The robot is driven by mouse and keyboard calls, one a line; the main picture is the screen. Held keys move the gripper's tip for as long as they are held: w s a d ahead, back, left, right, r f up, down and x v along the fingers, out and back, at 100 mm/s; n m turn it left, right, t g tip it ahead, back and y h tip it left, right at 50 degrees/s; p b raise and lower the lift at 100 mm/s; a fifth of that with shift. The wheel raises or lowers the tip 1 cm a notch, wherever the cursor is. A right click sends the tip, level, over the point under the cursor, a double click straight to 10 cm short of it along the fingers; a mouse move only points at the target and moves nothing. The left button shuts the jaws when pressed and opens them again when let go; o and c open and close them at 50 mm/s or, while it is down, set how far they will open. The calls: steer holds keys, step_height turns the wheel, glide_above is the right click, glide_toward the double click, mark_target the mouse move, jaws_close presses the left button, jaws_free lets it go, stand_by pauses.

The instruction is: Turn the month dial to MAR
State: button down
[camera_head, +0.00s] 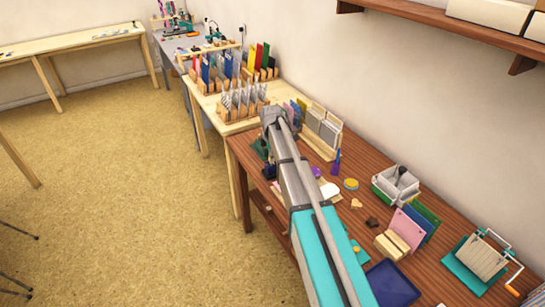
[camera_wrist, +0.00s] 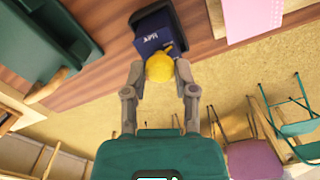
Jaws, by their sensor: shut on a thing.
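In the wrist view, a dark blue block (camera_wrist: 150,28) carries a small white label (camera_wrist: 150,40) that looks like APR, though the letters are blurred. A round yellow knob (camera_wrist: 159,70) sticks out from the block's near side. My gripper (camera_wrist: 160,74) is shut on the yellow knob, one finger on each side. In the head view, my arm covers much of the spot; a dark blue thing (camera_head: 269,171) shows beside the arm's far end at the table's left edge.
A green machine body (camera_wrist: 50,35) stands left of the block in the wrist view. On the brown table (camera_head: 350,225) are a purple bottle (camera_head: 336,162), a yellow round tin (camera_head: 351,184), a grey caddy (camera_head: 396,183) and a blue tray (camera_head: 392,284). Card racks stand behind.

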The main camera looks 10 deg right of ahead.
steer(key=shift+n, duration=0.7)
steer(key=shift+c, duration=2)
jaws_free()
